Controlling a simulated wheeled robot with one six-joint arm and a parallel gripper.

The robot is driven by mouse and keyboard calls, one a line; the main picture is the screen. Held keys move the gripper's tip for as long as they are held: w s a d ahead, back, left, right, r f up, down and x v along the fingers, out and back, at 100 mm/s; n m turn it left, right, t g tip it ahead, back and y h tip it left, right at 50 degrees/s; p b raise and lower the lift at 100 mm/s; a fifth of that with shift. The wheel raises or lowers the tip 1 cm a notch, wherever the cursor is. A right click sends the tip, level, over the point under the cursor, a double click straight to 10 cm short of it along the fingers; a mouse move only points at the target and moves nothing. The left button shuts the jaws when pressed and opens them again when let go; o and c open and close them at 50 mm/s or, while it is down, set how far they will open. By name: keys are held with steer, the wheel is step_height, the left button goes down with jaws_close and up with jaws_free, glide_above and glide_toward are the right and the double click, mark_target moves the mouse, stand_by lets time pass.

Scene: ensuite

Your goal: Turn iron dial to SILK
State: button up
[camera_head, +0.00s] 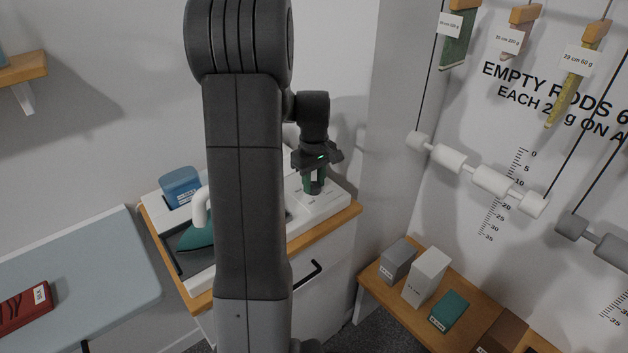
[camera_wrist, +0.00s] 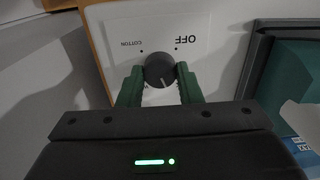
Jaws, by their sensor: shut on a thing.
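The iron dial (camera_wrist: 159,69) is a dark round knob with a light pointer line, on a white panel (camera_wrist: 214,29). In the wrist view the panel shows the words OFF and COTTON upside down, each beside a small dot. The pointer line runs toward the bottom of the picture; the marks on that side are hidden. My gripper (camera_wrist: 159,84) has its green fingers on both sides of the dial, shut on it. In the head view my gripper (camera_head: 314,182) reaches down to the panel at the right end of the counter. The teal iron (camera_head: 197,234) rests on its dark stand.
A blue box (camera_head: 180,186) stands behind the iron. Grey and white boxes (camera_head: 427,276) stand on a wooden bench at the right. My arm hides part of the counter.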

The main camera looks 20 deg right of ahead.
mark_target(314, 185)
steer(key=n, duration=0.4)
steer(key=shift+n, duration=0.3)
stand_by(0.3)
steer(key=o, duration=1)
steer(key=shift+r, duration=0.1)
step_height(314, 185, up, 14)
steer(key=shift+f, duration=0.15)
